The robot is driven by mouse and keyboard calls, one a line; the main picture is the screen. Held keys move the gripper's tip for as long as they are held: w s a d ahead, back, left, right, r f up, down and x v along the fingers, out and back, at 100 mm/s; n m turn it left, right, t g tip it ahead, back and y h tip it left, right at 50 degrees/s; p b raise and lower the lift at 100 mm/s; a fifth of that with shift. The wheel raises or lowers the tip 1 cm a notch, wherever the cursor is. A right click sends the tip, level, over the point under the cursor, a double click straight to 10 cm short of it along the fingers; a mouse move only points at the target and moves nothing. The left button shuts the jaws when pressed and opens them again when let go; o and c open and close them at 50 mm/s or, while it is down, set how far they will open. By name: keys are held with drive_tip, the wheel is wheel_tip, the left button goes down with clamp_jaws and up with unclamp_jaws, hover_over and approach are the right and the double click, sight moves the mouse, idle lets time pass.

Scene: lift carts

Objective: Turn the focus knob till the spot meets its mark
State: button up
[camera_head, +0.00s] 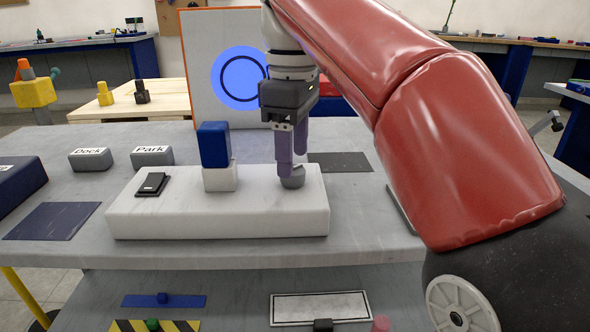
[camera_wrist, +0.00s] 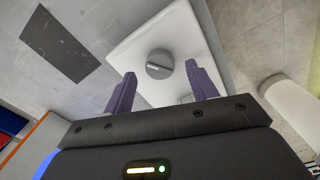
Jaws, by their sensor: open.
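The focus knob (camera_head: 292,179) is a small grey round knob on the right end of a white block (camera_head: 250,221). In the wrist view the knob (camera_wrist: 158,66) shows a pale pointer bar across its face. My gripper (camera_head: 292,165) points down at the knob, its purple fingers apart. In the wrist view the gripper (camera_wrist: 160,72) has one finger to each side of the knob, with visible gaps; I cannot tell if either touches. On the upright white screen (camera_head: 199,72) a blue spot (camera_head: 242,75) covers a thin dark ring mark (camera_head: 223,80). The spot reaches outside the ring; my wrist hides its right part.
A blue block (camera_head: 213,143) on a white cube (camera_head: 220,178) stands left of my gripper, with a black switch (camera_head: 152,183) further left. Grey blocks labelled Dock (camera_head: 90,159) and Park (camera_head: 152,156) sit behind. Dark mats lie left (camera_head: 52,221) and right (camera_head: 342,162).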

drive_tip(key=shift+f, duration=1.15)
drive_tip(key=c, duration=1)
drive_tip(key=shift+r+m, duration=0.1)
drive_tip(key=shift+m, duration=0.2)
drive_tip(key=m+p, duration=0.2)
drive_tip(key=shift+r+m+p, duration=0.1)
drive_tip(key=shift+m+p, duration=0.25)
drive_tip(key=shift+m, duration=0.05)
drive_tip(key=shift+f+m+p, duration=0.2)
drive_tip(key=shift+m+p, duration=0.7)
drive_tip(key=shift+m, duration=0.9)
